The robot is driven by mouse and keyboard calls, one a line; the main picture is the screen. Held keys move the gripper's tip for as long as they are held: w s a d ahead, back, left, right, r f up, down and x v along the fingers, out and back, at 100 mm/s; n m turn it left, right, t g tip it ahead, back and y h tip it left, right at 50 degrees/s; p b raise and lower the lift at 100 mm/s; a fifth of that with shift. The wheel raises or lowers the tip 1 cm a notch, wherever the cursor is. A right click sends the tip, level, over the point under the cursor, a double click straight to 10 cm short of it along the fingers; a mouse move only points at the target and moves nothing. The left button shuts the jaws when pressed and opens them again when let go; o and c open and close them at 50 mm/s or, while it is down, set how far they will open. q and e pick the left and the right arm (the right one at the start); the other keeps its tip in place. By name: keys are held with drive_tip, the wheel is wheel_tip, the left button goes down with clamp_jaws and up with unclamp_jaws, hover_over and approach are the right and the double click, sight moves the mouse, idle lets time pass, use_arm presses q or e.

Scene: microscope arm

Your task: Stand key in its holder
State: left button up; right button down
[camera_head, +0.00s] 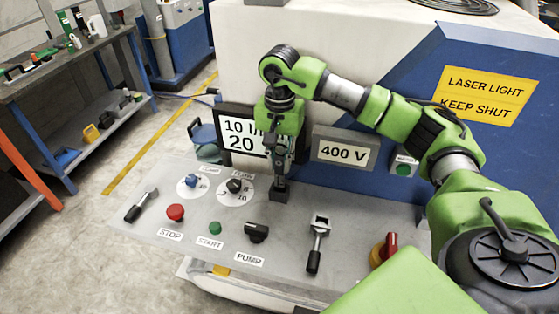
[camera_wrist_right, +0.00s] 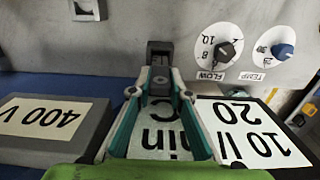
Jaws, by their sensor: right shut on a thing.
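My right gripper (camera_head: 280,170) points down over the back of the grey control panel (camera_head: 200,240), right of the FLOW knob. It is shut on a dark piece that I take to be the key (camera_wrist_right: 160,82); the fingers cover much of it. A dark block (camera_head: 279,192) shows right below the fingertips, and in the wrist view a dark square end (camera_wrist_right: 160,50) lies just past them. I cannot tell where the key ends and its holder begins, or whether the key is seated. My left gripper is not in view.
The FLOW knob (camera_head: 234,185) and TEMP knob (camera_head: 192,180) are left of the gripper. Black-handled levers (camera_head: 314,255) (camera_head: 136,208), a red STOP button (camera_head: 175,212) and the PUMP switch (camera_head: 256,232) stand on the panel. A 400 V sign (camera_head: 344,153) stands close behind.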

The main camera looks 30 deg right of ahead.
drive_tip(key=shift+f, duration=0.2)
drive_tip(key=shift+f+b, duration=0.35)
drive_tip(key=shift+b, duration=0.05)
drive_tip(key=shift+f+b, duration=0.4)
drive_tip(key=shift+f, duration=0.1)
drive_tip(key=shift+r, duration=0.25)
drive_tip(key=shift+r+p, duration=0.35)
drive_tip(key=shift+r, duration=0.1)
drive_tip(key=shift+b, duration=0.35)
idle(1.1)
drive_tip(key=shift+f, duration=0.2)
drive_tip(key=shift+f+b, duration=0.3)
drive_tip(key=shift+b, duration=0.1)
drive_tip(key=shift+f, duration=0.1)
